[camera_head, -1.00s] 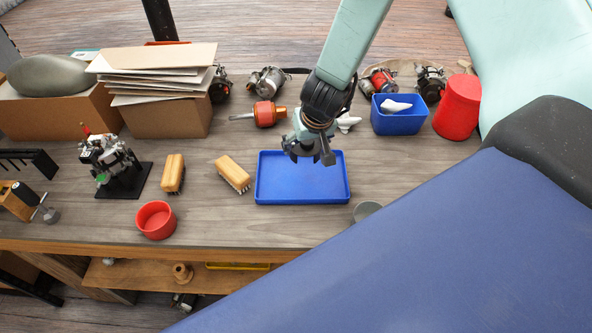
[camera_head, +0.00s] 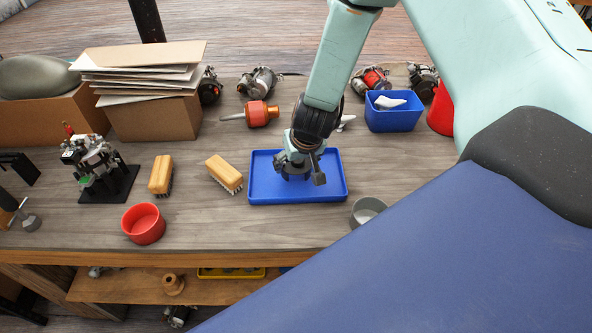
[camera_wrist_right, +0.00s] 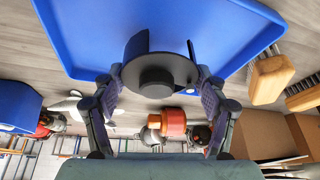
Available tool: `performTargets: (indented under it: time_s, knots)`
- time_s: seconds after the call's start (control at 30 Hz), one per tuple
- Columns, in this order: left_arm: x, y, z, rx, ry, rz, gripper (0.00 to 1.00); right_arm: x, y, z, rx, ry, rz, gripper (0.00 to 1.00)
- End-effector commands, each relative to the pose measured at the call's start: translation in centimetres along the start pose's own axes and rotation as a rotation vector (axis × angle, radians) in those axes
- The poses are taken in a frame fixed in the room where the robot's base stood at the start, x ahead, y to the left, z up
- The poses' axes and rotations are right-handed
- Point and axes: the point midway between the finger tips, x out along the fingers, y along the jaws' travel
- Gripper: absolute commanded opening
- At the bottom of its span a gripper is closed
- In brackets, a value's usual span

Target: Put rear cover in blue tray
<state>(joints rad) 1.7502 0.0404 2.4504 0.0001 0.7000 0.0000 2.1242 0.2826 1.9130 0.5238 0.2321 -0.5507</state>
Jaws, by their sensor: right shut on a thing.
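The blue tray (camera_head: 262,191) lies flat on the workbench; its inside also fills the top of the right wrist view (camera_wrist_right: 90,35). My right gripper (camera_head: 297,172) is over the middle of the tray. In the right wrist view its two fingers (camera_wrist_right: 158,84) are shut on the rear cover (camera_wrist_right: 181,68), a dark round part with a central boss and upright tabs. The cover is over the tray; I cannot tell whether it touches the tray floor. In the head view the gripper mostly hides the cover. My left gripper is not in view.
A wooden brush (camera_head: 224,171) lies left of the tray, with another brush (camera_head: 161,175) beyond it. A red bowl (camera_head: 143,225) stands at front left, a grey cup (camera_head: 366,211) at the tray's right front corner. A blue bin (camera_head: 393,119) and orange-handled tool (camera_head: 260,114) are behind.

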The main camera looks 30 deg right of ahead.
Motion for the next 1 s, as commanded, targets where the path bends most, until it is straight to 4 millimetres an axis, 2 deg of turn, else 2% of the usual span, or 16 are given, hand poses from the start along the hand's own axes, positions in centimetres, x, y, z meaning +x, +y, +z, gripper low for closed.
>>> performTargets:
  time_s: [0.03, 0.13, 0.23, 0.27, 0.63, 0.67, 0.9, 1.0]
  knots:
    - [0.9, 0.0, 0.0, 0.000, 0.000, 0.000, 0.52, 1.2, 0.1, 0.5, -0.001, -0.002, 0.001, 0.41]
    - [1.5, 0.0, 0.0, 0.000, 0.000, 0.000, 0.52, 2.2, 0.1, 0.8, -0.001, -0.001, 0.001, 0.41]
    - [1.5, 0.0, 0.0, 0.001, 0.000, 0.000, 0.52, 2.2, 0.0, 0.7, 0.000, 0.000, 0.001, 0.42]
    - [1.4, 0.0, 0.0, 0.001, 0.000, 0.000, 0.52, 2.2, 0.0, 0.7, 0.000, 0.000, 0.001, 0.37]
    - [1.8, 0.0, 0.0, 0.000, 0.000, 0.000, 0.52, 2.7, 0.1, 0.9, -0.001, -0.001, 0.000, 0.36]
    - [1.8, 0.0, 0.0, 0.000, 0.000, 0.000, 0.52, 2.7, 0.1, 0.9, 0.000, -0.001, 0.000, 0.74]
    - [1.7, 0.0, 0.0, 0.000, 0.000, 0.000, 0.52, 2.6, 0.1, 0.9, 0.000, -0.001, 0.000, 0.94]
    - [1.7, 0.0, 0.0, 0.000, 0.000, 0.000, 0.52, 2.6, 0.1, 0.9, 0.000, 0.000, 0.000, 0.96]
